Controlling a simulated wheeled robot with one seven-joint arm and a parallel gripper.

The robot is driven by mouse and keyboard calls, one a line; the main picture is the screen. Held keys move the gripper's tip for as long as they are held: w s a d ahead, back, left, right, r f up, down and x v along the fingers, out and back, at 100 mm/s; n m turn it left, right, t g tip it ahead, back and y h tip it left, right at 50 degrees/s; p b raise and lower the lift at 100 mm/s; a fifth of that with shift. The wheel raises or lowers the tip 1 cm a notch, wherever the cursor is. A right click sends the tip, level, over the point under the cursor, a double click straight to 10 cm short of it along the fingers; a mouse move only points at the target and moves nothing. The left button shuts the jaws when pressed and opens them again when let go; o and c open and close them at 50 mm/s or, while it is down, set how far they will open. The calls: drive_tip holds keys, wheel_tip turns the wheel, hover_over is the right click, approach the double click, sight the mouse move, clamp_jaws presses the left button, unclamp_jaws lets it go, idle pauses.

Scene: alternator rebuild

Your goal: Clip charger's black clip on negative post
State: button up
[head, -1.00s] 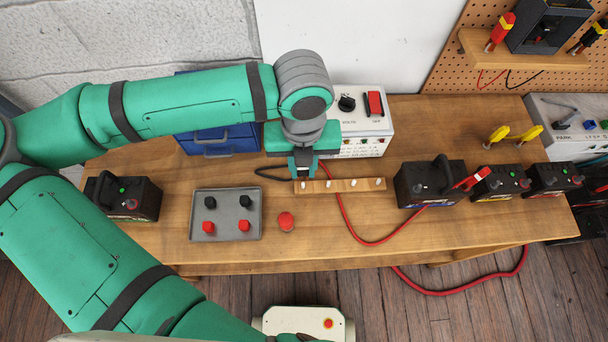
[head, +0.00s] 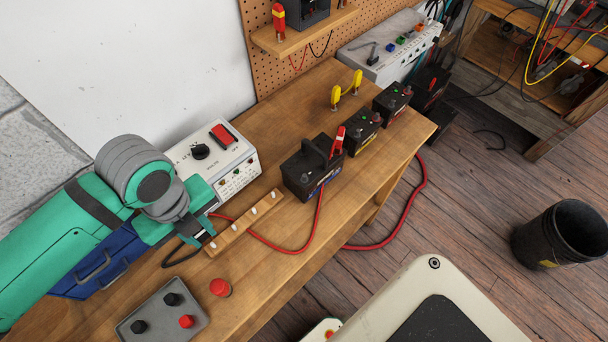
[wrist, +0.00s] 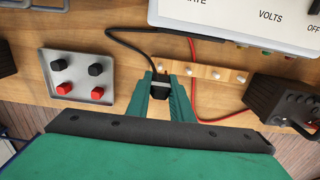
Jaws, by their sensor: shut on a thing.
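The charger (head: 232,167) is a pale box with a dial and red switch at the back of the bench. My gripper (wrist: 162,98) is shut on the charger's black clip (wrist: 160,84), whose black cable (wrist: 124,44) loops back toward the charger. In the head view my gripper (head: 198,230) is by the left end of a pegged wooden strip (head: 246,222); the clip is mostly hidden there. The black battery (head: 300,176) stands farther right, away from my gripper. The charger's red clip (head: 338,142) is on it. Its negative post is hard to make out.
A grey tray (head: 160,337) with red and black caps and a red knob (head: 220,287) lie at the bench front. Two smaller batteries (head: 362,132) (head: 392,102) and yellow-handled clips (head: 346,90) are farther right. The red cable (head: 290,250) crosses the bench. A blue toolbox (head: 95,265) is at left.

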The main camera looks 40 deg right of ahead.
wheel_tip(320, 180, up, 11)
drive_tip(key=shift+w+r, duration=0.1)
drive_tip(key=shift+d+r, duration=0.25)
drive_tip(key=shift+d, duration=0.35)
approach(305, 176)
wheel_tip(305, 176, down, 2)
drive_tip(key=shift+f, duration=0.65)
drive_tip(key=shift+w+f, duration=0.1)
drive_tip(key=shift+f, duration=1.05)
drive_tip(key=o, duration=0.8)
